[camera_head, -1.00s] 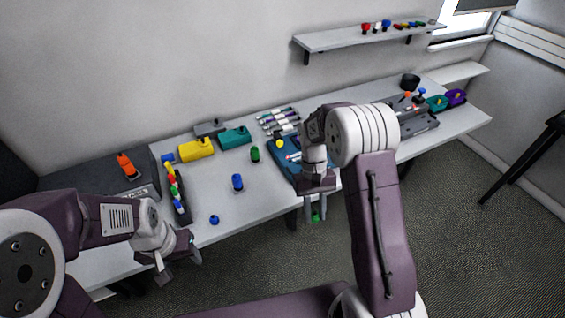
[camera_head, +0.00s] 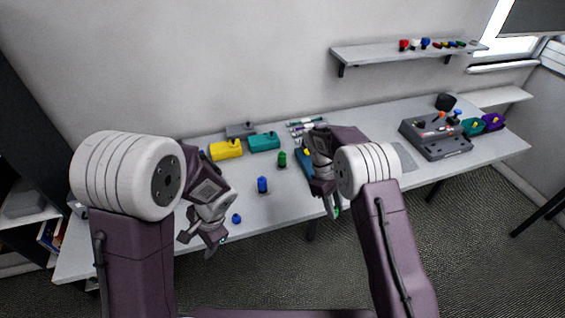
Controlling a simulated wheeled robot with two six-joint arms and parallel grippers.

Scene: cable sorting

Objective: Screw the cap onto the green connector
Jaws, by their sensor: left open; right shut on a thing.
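The green connector (camera_head: 282,160) stands upright on the table, behind and to the right of a blue connector (camera_head: 263,185). My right gripper (camera_head: 334,211) points down near the table's front edge, to the right of and nearer than the green connector. It is shut on a small green piece (camera_head: 337,212), which looks like the cap; the fingers partly hide it. My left gripper (camera_head: 200,243) is open and empty by the front edge, left of a small blue cap (camera_head: 236,218).
A yellow block (camera_head: 226,150) and a teal block (camera_head: 264,142) stand behind the connectors. A blue tray (camera_head: 305,165) is partly hidden by my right arm. A grey toolbox (camera_head: 436,138) sits to the right. A wall shelf (camera_head: 385,54) hangs above.

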